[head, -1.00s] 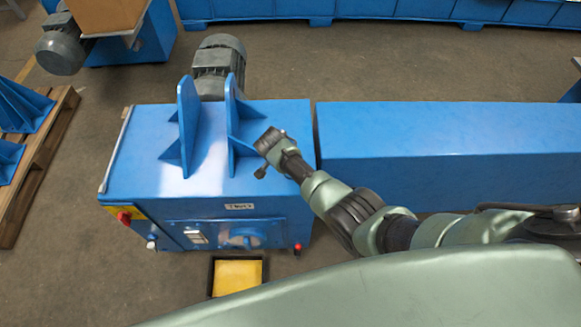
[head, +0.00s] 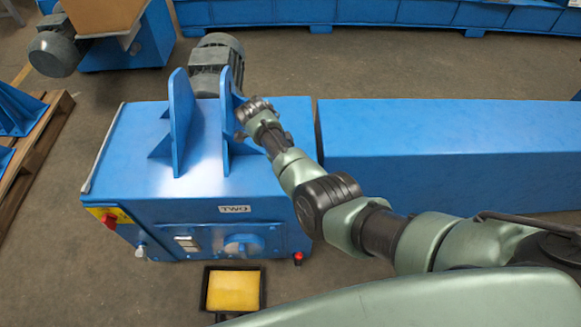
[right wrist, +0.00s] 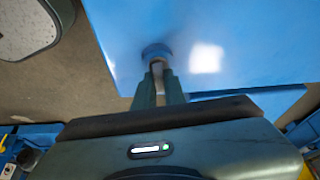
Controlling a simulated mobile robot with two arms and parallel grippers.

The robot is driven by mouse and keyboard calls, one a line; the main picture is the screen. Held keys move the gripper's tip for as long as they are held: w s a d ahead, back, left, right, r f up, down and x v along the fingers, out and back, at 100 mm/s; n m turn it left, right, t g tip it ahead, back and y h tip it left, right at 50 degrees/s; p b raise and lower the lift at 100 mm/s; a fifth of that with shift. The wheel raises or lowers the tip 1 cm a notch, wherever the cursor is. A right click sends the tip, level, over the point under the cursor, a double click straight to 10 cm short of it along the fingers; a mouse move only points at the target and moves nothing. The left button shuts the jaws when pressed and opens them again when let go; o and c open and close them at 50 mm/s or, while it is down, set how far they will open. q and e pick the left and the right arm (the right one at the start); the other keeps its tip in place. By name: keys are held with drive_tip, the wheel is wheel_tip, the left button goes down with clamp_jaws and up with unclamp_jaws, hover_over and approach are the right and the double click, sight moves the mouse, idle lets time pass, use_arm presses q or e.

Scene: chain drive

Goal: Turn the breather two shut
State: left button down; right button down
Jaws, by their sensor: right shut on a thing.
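The blue drive housing (head: 140,190) carries a "TWO" label (head: 235,209) on its front. My right gripper (head: 245,115) is over the housing's top, close to the right-hand upright bracket (head: 226,110). In the right wrist view, the fingers of my right gripper (right wrist: 158,80) are shut on a small part with a round dark-blue end, which looks like breather two (right wrist: 156,51), against the blue surface. The gripper and bracket hide the breather in the head view, and its turn position cannot be told. My left gripper is not in view.
A grey motor (head: 217,65) stands behind the brackets. A long blue guard (head: 440,145) extends right of the housing. A tray with a yellow pad (head: 234,291) lies on the floor in front. A pallet (head: 40,150) is at the left.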

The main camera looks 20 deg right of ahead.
drive_tip(key=shift+w+d+r+m+b, duration=0.1)
drive_tip(key=shift+w+r+m+b, duration=0.05)
drive_tip(key=shift+m+b, duration=0.4)
drive_tip(key=c, duration=1.5)
unclamp_jaws()
drive_tip(key=shift+g, duration=0.3)
drive_tip(key=v, duration=0.7)
drive_tip(key=shift+r, duration=0.4)
